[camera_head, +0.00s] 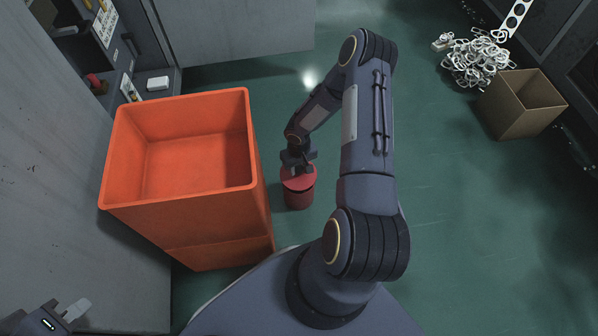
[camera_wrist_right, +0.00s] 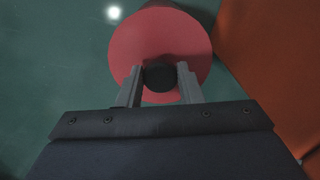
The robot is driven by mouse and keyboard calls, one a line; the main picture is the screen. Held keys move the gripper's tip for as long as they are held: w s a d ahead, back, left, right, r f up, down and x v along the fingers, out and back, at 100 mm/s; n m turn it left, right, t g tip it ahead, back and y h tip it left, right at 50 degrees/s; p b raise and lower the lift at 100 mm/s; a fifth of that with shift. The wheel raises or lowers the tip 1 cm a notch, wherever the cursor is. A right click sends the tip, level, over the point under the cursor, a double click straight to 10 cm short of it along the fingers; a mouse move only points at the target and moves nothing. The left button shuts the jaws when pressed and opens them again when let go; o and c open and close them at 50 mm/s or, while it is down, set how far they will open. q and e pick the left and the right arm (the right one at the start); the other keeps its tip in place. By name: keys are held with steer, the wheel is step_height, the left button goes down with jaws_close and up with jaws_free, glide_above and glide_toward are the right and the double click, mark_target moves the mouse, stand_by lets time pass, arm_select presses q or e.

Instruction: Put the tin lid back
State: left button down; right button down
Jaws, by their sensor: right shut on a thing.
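The red tin (camera_head: 298,199) stands upright on the green floor, just right of the orange bin. Its round red lid (camera_head: 302,183) is over the tin's top; I cannot tell whether it rests on the rim or is slightly above it. In the right wrist view the lid (camera_wrist_right: 160,40) is a flat red disc with a black knob (camera_wrist_right: 160,78). My right gripper (camera_wrist_right: 160,84) is shut on this knob, a finger on each side; it also shows in the head view (camera_head: 297,168). My left gripper (camera_head: 76,309) is at the bottom left corner, far from the tin; its jaw state is unclear.
The tall orange bin (camera_head: 180,100) stands close to the tin's left and also shows in the wrist view (camera_wrist_right: 270,60). A cardboard box (camera_head: 520,105) and a heap of pale rings (camera_head: 478,60) lie at the upper right. The floor right of my arm is clear.

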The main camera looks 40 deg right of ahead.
mark_target(299, 170)
step_height(299, 170, down, 3)
steer(key=shift+s+r+b, duration=0.1)
steer(key=shift+r+b, duration=0.05)
steer(key=shift+b, duration=0.3)
steer(key=shift+r, duration=0.15)
steer(key=shift+f+b, duration=0.35)
steer(key=shift+f, duration=0.05)
steer(key=c, duration=1)
jaws_free()
steer(key=shift+r, duration=0.15)
